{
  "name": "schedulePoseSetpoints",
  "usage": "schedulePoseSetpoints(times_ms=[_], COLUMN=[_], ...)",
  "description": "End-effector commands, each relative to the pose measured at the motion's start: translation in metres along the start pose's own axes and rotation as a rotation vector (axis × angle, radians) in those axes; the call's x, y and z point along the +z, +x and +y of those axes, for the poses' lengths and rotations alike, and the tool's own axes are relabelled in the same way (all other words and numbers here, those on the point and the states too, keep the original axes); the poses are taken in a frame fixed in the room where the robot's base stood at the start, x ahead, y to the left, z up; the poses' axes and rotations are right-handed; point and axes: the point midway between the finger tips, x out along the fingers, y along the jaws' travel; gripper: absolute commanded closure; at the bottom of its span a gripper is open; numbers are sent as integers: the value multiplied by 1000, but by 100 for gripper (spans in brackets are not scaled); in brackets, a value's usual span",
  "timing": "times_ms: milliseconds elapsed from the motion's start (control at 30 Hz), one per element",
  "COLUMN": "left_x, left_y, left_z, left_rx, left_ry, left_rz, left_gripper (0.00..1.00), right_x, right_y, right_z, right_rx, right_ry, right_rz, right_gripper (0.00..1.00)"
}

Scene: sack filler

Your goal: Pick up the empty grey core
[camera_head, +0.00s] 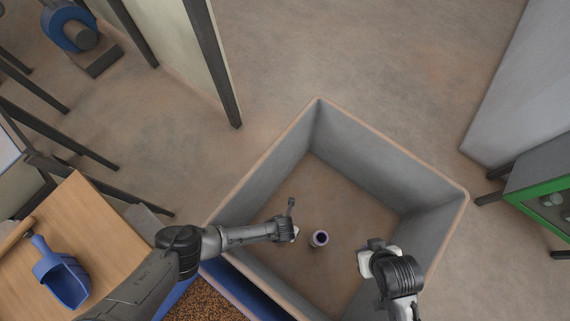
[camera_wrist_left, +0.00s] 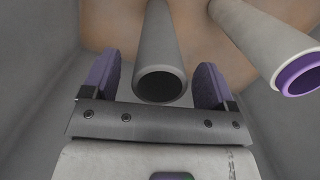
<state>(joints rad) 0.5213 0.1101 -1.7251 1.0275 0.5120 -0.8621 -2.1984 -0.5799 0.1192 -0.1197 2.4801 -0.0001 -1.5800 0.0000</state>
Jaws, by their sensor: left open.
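The grey core (camera_wrist_left: 158,45) is a plain hollow tube in the left wrist view, its dark open end facing the camera. My left gripper (camera_wrist_left: 157,80) is open, with one purple-padded finger on each side of that end. I see a gap at both sides. In the head view my left gripper (camera_head: 292,232) is inside the large bin; a small dark grey shape shows just above it, and I cannot tell if it is the core. A pale tube with a purple inside (camera_wrist_left: 265,42) is to the right; it also shows in the head view (camera_head: 319,239). My right gripper (camera_head: 368,258) is over the bin's right part, its fingers unclear.
The large grey-walled bin (camera_head: 320,105) surrounds both grippers; its brown floor is mostly bare. A blue tub of brown grains (camera_head: 205,300) adjoins its lower left. A wooden table (camera_head: 85,215) with a blue scoop (camera_head: 62,275) is at left. A green-edged case (camera_head: 540,185) is at right.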

Motion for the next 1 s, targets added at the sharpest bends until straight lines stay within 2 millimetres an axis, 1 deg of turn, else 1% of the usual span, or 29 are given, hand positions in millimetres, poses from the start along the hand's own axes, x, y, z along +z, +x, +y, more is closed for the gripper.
schedulePoseSetpoints(times_ms=[233,900,1000], left_x=[0,0,0], left_y=[1,1,1], left_z=[0,0,0], left_rx=[0,1,1], left_ry=[0,0,0], left_rz=[1,0,0], left_gripper=[20,84,85], right_x=[0,0,0], right_y=[0,0,0], right_z=[-1,2,2], right_rx=[-3,4,5], right_ry=[4,-6,-6], right_rz=[1,-1,-1], right_gripper=[100,100,100])
